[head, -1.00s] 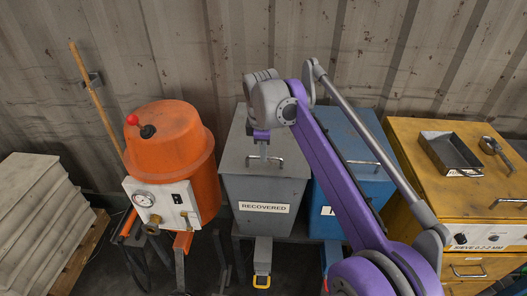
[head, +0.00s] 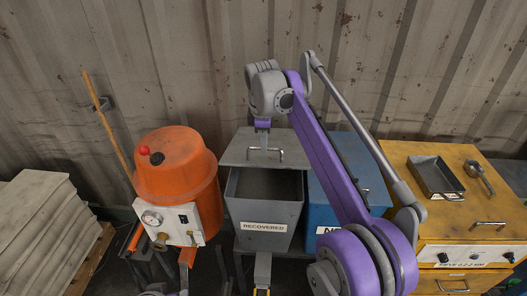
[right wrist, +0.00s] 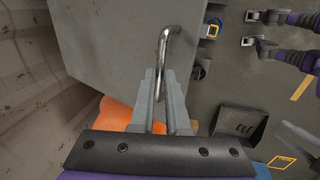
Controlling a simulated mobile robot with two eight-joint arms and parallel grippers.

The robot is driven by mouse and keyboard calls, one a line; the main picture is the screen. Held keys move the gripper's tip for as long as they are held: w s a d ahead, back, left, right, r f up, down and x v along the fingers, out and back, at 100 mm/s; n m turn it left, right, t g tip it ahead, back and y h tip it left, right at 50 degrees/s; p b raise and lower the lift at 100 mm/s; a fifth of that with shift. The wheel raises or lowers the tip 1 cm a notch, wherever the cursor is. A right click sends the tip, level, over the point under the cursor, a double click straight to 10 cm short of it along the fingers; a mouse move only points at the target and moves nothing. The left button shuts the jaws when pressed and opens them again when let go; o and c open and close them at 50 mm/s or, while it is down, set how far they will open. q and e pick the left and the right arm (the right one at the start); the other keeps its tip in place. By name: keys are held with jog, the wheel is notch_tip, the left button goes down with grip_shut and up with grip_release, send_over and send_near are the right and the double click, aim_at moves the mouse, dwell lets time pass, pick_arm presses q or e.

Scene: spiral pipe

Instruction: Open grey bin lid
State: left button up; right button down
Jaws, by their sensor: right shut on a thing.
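The grey bin (head: 262,212), labelled RECOVERED, stands between an orange pot and a blue bin. Its grey lid (head: 236,150) is raised at the front, and the dark inside shows below the lid's front edge. My right gripper (head: 264,146) is at the lid's metal handle (head: 281,155). In the right wrist view its two fingers (right wrist: 160,88) are shut on the bent bar handle (right wrist: 166,45), with the lid's grey plate (right wrist: 110,45) beside them. My left gripper is not in view.
The orange pot (head: 175,170) with a gauge panel stands close on the left. The blue bin (head: 330,190) is close on the right, partly behind my arm. A yellow cabinet (head: 400,165) carries a dark tray (head: 437,178). A corrugated wall (head: 180,60) rises behind.

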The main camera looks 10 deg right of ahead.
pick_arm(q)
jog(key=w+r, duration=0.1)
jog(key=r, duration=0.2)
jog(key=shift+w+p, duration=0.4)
pick_arm(e)
jog(key=w+r, duration=0.4)
jog(key=r, duration=0.1)
jog(key=shift+d, duration=0.45)
jog(key=shift+w, duration=0.1)
jog(key=c, duration=1.3)
grip_release()
jog(key=o, duration=0.4)
jog(key=shift+w+d+f, duration=0.1)
jog(key=shift+w, duration=0.2)
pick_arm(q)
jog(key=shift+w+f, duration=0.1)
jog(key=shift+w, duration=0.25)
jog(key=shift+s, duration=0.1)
pick_arm(e)
jog(key=shift+s, duration=0.2)
